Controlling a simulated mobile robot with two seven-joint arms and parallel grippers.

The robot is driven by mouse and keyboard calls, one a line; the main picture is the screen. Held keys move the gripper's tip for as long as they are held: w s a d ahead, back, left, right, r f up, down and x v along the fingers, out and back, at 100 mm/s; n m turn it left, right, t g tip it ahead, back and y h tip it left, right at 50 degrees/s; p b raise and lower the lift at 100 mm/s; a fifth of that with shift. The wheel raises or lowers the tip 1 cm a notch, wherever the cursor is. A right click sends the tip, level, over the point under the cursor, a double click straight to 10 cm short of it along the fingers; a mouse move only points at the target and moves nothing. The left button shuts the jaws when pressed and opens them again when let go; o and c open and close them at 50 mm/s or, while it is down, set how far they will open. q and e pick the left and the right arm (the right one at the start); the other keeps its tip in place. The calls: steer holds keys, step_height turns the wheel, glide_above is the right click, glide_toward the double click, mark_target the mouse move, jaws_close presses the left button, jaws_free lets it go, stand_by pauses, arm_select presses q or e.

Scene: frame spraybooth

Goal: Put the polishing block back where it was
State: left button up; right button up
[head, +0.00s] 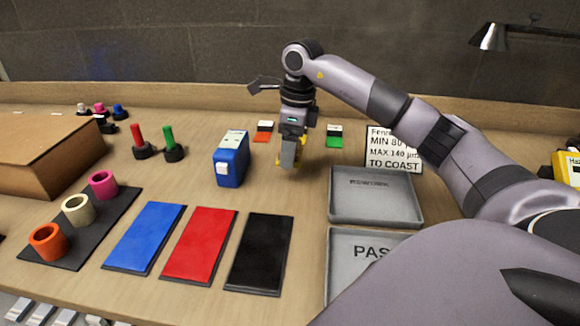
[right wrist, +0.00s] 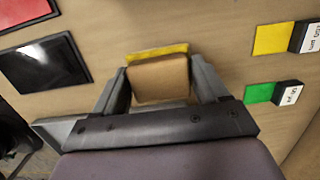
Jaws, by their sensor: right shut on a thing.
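My right gripper (head: 290,162) is pointing down over the middle of the table, between the blue box and the grey REWORK tray. It is shut on the polishing block (right wrist: 160,78), a tan block between the two fingers in the right wrist view. A yellow strip shows along the block's far edge there; I cannot tell whether it belongs to the block or lies beneath it. The block is at or just above the wood; contact is unclear. My left gripper is not in view.
A blue box (head: 231,160) stands just left. The REWORK tray (head: 376,222) is at right. Blue, red and black (head: 260,252) panels lie in front. Orange (head: 262,137) and green (head: 334,142) cards lie behind; a yellow card (right wrist: 271,38) shows in the right wrist view.

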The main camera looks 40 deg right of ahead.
mark_target(290, 177)
steer(key=shift+f, duration=2.4)
steer(key=shift+f, duration=0.1)
steer(key=o, duration=1.1)
steer(key=r, duration=0.8)
steer(key=s+d+r, duration=0.1)
steer(key=r, duration=0.3)
steer(key=shift+s+r, duration=0.1)
steer(key=shift+a, duration=0.15)
